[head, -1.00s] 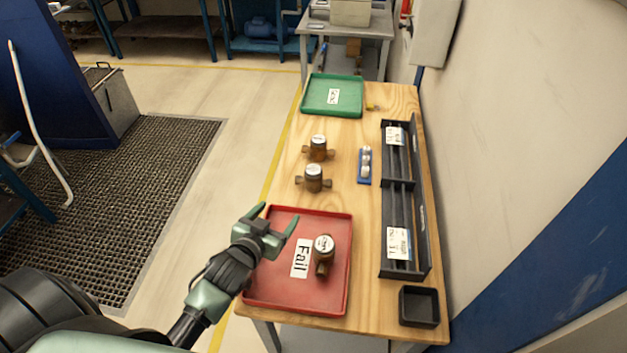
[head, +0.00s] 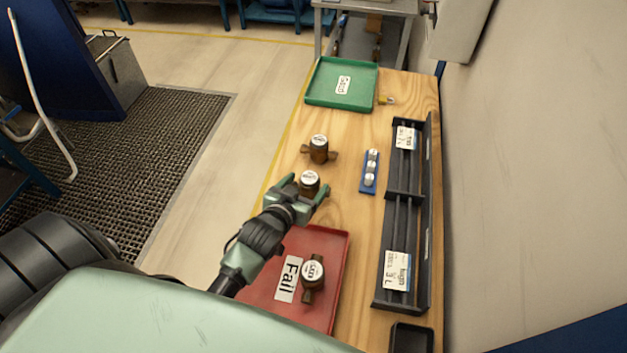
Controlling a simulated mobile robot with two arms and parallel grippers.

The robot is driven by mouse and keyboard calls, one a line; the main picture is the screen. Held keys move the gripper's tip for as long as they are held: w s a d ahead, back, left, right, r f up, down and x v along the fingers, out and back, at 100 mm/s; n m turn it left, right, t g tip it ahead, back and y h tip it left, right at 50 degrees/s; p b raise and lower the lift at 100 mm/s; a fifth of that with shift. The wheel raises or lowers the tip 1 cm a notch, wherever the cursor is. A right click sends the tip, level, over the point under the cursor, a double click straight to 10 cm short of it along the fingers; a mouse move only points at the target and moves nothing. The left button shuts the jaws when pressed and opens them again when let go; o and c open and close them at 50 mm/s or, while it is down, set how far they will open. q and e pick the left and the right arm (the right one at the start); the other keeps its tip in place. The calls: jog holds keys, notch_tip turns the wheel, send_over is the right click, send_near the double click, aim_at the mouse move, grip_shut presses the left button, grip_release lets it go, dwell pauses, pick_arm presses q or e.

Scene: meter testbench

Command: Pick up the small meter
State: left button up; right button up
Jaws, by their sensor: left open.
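Three brass meters with white round dials are in the head view. One meter (head: 310,180) is on the wooden table just ahead of the red tray. My left gripper (head: 306,189) is open at this meter, with a green finger on either side of it; the fingers hide its lower body and side ends. I cannot tell whether they touch it. A second meter (head: 319,150) stands just beyond it on bare wood. A third meter (head: 313,276) lies in the red tray. Which of them is the small one is hard to tell by size. My right gripper is out of view.
The red "Fail" tray (head: 335,246) lies under my left forearm. A green tray (head: 316,93) is at the far end. A blue holder (head: 368,187) and a long black rack (head: 419,240) stand at the right, with a black box (head: 411,339) nearest. Bare wood surrounds the far meter.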

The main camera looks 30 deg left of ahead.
aim_at(314, 172)
pick_arm(q)
jog(key=shift+w+a+r+p, duration=0.1)
jog(key=shift+w+r+p, duration=0.05)
jog(key=shift+w+p, duration=0.55)
jog(key=x, duration=0.3)
jog(key=shift+w, duration=0.35)
jog(key=shift+w+f, duration=0.15)
jog(key=shift+f, duration=0.15)
jog(key=shift+c, duration=0.2)
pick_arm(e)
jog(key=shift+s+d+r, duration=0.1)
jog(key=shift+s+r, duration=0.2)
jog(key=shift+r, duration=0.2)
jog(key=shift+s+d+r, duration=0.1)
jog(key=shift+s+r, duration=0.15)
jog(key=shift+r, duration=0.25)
pick_arm(q)
jog(key=c, duration=1.5)
jog(key=shift+r, duration=0.15)
grip_shut()
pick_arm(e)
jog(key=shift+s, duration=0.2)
